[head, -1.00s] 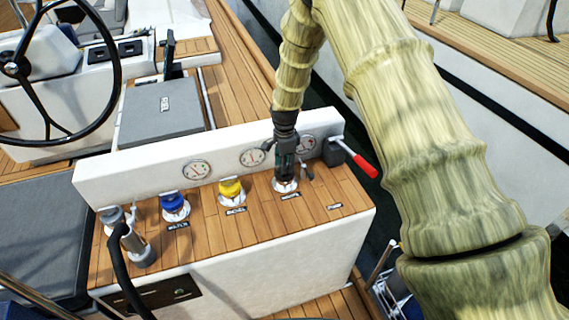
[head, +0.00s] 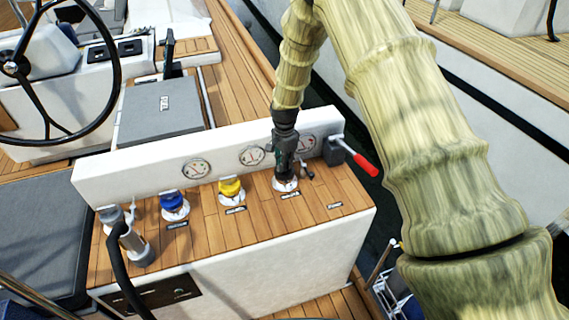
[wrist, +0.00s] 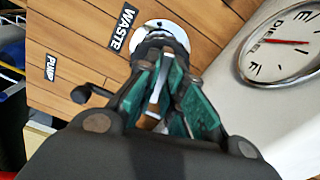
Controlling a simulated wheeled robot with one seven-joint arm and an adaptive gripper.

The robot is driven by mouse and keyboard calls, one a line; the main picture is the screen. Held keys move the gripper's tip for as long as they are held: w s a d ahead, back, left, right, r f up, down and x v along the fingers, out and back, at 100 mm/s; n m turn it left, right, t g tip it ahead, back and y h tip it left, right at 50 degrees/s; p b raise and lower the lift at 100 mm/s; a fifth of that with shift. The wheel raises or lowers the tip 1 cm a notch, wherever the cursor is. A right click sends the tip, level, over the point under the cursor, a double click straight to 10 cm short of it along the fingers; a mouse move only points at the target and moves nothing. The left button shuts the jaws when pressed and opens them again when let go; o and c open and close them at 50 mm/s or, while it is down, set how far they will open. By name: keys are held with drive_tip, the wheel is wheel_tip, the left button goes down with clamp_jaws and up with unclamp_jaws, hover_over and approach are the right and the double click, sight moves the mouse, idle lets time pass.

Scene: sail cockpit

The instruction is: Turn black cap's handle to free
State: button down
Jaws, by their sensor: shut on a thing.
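The black cap sits in a round pale metal deck fitting (head: 283,186) beside the label WASTE, on the wooden top of the console. In the wrist view the fitting's shiny rim (wrist: 174,27) shows beyond my fingers. My gripper (head: 285,178) points down onto the cap from above. Its green-padded fingers (wrist: 160,82) are closed on the cap's handle, with a pale strip visible between them. Most of the cap and its handle is hidden by the fingers, so the handle's angle cannot be told.
A yellow cap (head: 231,188) and a blue cap (head: 174,203) stand to the left. A small black crank (wrist: 92,92) is close beside my fingers. A red-handled lever (head: 362,161) is at right. Gauges (head: 196,169) line the upright panel behind.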

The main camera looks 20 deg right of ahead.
drive_tip(key=n+b, duration=0.1)
drive_tip(key=n, duration=1)
drive_tip(key=shift+n, duration=1.9)
drive_tip(key=c, duration=1.5)
unclamp_jaws()
drive_tip(key=shift+r, duration=0.1)
wheel_tip(320, 180, up, 12)
drive_tip(key=shift+f, duration=0.1)
